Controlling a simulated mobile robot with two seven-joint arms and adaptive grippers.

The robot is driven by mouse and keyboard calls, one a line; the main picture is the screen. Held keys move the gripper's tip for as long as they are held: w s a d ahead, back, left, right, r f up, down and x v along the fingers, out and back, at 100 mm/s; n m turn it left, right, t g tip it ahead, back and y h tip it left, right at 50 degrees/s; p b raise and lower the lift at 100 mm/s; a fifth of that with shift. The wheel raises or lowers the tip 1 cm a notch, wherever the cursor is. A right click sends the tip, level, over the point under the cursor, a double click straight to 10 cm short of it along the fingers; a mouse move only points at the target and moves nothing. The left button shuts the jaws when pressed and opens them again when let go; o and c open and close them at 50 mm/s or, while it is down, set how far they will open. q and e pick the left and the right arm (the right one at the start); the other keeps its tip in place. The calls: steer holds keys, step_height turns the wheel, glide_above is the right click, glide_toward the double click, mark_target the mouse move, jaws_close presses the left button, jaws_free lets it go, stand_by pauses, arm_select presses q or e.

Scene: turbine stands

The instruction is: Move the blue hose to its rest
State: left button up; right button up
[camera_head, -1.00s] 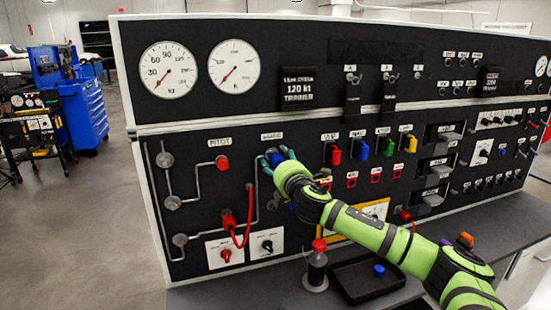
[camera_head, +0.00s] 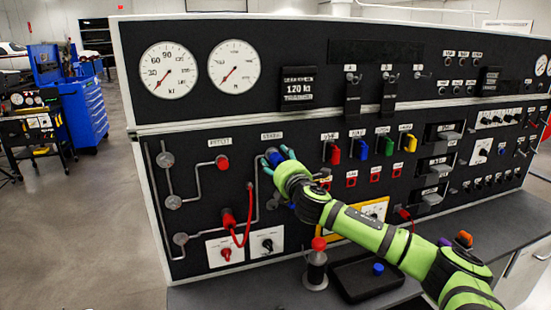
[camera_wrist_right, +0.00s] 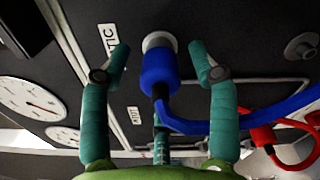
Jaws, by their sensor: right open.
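The blue hose shows in the right wrist view, its thick blue end fitting (camera_wrist_right: 159,72) on a silver port (camera_wrist_right: 158,41) of the black panel, beside a label ending in "TIC". The hose runs from the fitting to the right. My right gripper (camera_wrist_right: 158,52) is open, with one teal finger on each side of the fitting and gaps visible between. In the head view my right gripper (camera_head: 281,157) is at the panel below the second port label, and the blue fitting (camera_head: 273,156) shows partly behind it. My green arm hides much of the hose. I cannot make out its rest.
A red hose (camera_head: 246,228) hangs on the panel to the left, and a red cap (camera_head: 222,162) sits higher up. Coloured switches (camera_head: 361,147) line the panel to the right. On the bench below stand a red-topped bottle (camera_head: 317,268) and a black tray (camera_head: 367,279) holding a blue cap.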

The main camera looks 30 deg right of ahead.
jaws_close()
steer(key=shift+s+f, duration=0.1)
steer(key=shift+s+a, duration=0.1)
steer(key=shift+s, duration=0.35)
steer(key=shift+v, duration=1.5)
